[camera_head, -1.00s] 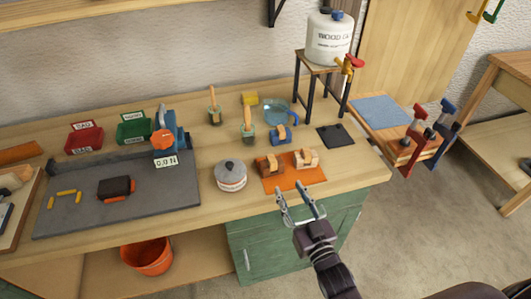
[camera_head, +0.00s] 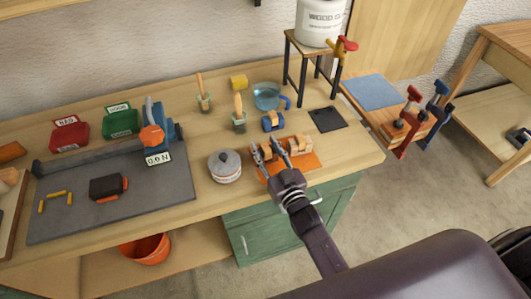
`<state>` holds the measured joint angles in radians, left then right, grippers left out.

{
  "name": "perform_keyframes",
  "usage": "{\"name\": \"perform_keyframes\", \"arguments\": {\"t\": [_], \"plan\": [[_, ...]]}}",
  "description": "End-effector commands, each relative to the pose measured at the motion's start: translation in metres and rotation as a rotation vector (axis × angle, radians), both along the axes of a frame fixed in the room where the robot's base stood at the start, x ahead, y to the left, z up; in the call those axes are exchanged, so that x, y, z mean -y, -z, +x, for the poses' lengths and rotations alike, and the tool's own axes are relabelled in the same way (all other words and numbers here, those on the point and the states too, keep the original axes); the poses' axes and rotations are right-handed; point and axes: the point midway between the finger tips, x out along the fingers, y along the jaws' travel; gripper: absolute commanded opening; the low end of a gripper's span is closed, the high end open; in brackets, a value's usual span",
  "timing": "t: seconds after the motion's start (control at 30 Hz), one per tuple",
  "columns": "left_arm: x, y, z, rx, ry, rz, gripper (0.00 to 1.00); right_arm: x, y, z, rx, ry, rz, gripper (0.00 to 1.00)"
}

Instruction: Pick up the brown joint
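A brown wooden joint (camera_head: 267,152) sits on an orange mat (camera_head: 311,165) near the bench's front right. A paler wooden joint (camera_head: 302,144) sits on the same mat to its right. My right gripper (camera_head: 267,144) reaches over the mat from the front. Its two fingers are spread, one on each side of the brown joint, and partly hide it. I cannot tell whether the fingers touch it. My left gripper is not in view.
A white tin (camera_head: 225,168) stands just left of the mat. A dark pad (camera_head: 327,119) lies to the right. A stool (camera_head: 303,64) carries a white glue tank (camera_head: 319,22).

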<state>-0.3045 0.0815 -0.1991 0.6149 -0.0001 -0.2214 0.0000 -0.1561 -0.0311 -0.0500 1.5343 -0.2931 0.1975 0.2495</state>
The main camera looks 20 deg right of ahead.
Motion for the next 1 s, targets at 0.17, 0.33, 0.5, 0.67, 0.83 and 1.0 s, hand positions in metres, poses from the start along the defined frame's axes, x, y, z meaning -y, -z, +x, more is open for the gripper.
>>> {"name": "perform_keyframes", "arguments": {"t": [0.17, 0.33, 0.5, 0.67, 0.83, 1.0], "plan": [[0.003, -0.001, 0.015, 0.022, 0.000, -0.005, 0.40, 0.000, 0.000, 0.002, 0.000, 0.000, 0.000, 0.37], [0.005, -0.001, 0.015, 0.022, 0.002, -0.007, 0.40, 0.000, 0.000, 0.002, 0.000, 0.000, 0.000, 0.26], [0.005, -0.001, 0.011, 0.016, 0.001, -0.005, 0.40, 0.000, 0.000, 0.002, 0.000, 0.000, 0.000, 0.07], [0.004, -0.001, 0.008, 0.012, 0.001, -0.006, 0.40, 0.000, 0.000, 0.002, 0.000, 0.000, 0.000, 0.00], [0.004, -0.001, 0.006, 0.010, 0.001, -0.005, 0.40, 0.000, 0.000, 0.002, 0.001, 0.000, 0.000, 0.00], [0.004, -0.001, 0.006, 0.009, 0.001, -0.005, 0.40, 0.000, -0.004, 0.002, 0.001, 0.000, -0.001, 0.00]]}}
